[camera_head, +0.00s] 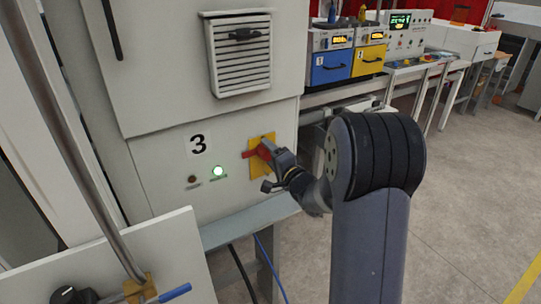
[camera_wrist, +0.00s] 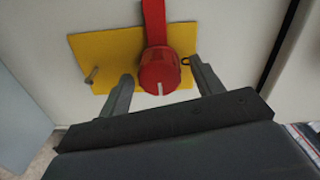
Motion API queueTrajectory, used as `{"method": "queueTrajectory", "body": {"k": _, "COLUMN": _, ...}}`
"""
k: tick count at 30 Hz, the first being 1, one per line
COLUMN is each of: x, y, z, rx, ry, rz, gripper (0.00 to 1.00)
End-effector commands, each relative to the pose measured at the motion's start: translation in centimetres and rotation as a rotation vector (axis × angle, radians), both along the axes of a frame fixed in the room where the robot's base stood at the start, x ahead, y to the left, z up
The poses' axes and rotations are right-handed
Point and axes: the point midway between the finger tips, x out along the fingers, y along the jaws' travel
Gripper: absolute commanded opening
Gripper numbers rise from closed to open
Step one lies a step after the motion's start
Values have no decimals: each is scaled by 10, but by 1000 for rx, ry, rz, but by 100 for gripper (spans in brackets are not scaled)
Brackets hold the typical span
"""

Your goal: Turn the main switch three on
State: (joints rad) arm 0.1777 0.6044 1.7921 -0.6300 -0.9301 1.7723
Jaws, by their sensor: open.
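The main switch three is a red rotary switch (camera_wrist: 160,68) on a yellow plate (camera_wrist: 105,50), on the cabinet front beside the number 3 label (camera_head: 198,144). In the head view the red switch (camera_head: 257,150) is partly hidden by my gripper (camera_head: 268,168). In the wrist view my gripper (camera_wrist: 160,88) is open, with one finger on each side of the red knob. The knob's white mark points toward my gripper. Whether the fingers touch the knob I cannot tell. A green lamp (camera_head: 217,171) beside the switch is lit, and a dark red lamp (camera_head: 192,181) looks unlit.
A vented panel (camera_head: 240,52) sits on the cabinet above the switch. A blue unit (camera_head: 330,66) and a yellow unit (camera_head: 369,60) stand on a bench at the back. A metal pipe with a blue-handled valve (camera_head: 174,292) is at lower left. The floor at right is clear.

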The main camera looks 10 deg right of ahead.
Motion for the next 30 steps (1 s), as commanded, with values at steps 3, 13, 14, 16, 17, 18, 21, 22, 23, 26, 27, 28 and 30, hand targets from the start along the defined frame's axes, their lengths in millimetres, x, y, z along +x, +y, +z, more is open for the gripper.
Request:
{"method": "queueTrajectory", "body": {"k": 3, "x": -10, "y": -4, "z": -1, "rx": 0, "ry": -1, "rz": -3, "gripper": 63}}
{"method": "queueTrajectory", "body": {"k": 13, "x": -68, "y": -23, "z": -2, "rx": -1, "ry": -1, "rz": -4, "gripper": 63}}
{"method": "queueTrajectory", "body": {"k": 14, "x": -73, "y": -25, "z": -2, "rx": -1, "ry": -1, "rz": -5, "gripper": 63}}
{"method": "queueTrajectory", "body": {"k": 16, "x": -83, "y": -28, "z": -1, "rx": 0, "ry": -2, "rz": -3, "gripper": 63}}
{"method": "queueTrajectory", "body": {"k": 17, "x": -86, "y": -29, "z": -1, "rx": 1, "ry": -2, "rz": -4, "gripper": 63}}
{"method": "queueTrajectory", "body": {"k": 18, "x": -91, "y": -31, "z": -1, "rx": 1, "ry": -2, "rz": -4, "gripper": 63}}
{"method": "queueTrajectory", "body": {"k": 21, "x": -98, "y": -32, "z": -1, "rx": 0, "ry": 0, "rz": -2, "gripper": 63}}
{"method": "queueTrajectory", "body": {"k": 22, "x": -99, "y": -33, "z": -1, "rx": 0, "ry": 1, "rz": -2, "gripper": 63}}
{"method": "queueTrajectory", "body": {"k": 23, "x": -100, "y": -33, "z": -1, "rx": 0, "ry": 0, "rz": -2, "gripper": 63}}
{"method": "queueTrajectory", "body": {"k": 26, "x": -102, "y": -33, "z": 0, "rx": 1, "ry": 0, "rz": -1, "gripper": 63}}
{"method": "queueTrajectory", "body": {"k": 27, "x": -102, "y": -33, "z": 0, "rx": 1, "ry": 0, "rz": -1, "gripper": 63}}
{"method": "queueTrajectory", "body": {"k": 28, "x": -101, "y": -33, "z": 0, "rx": 1, "ry": 0, "rz": -1, "gripper": 63}}
{"method": "queueTrajectory", "body": {"k": 30, "x": -101, "y": -33, "z": 0, "rx": 1, "ry": 0, "rz": -1, "gripper": 63}}
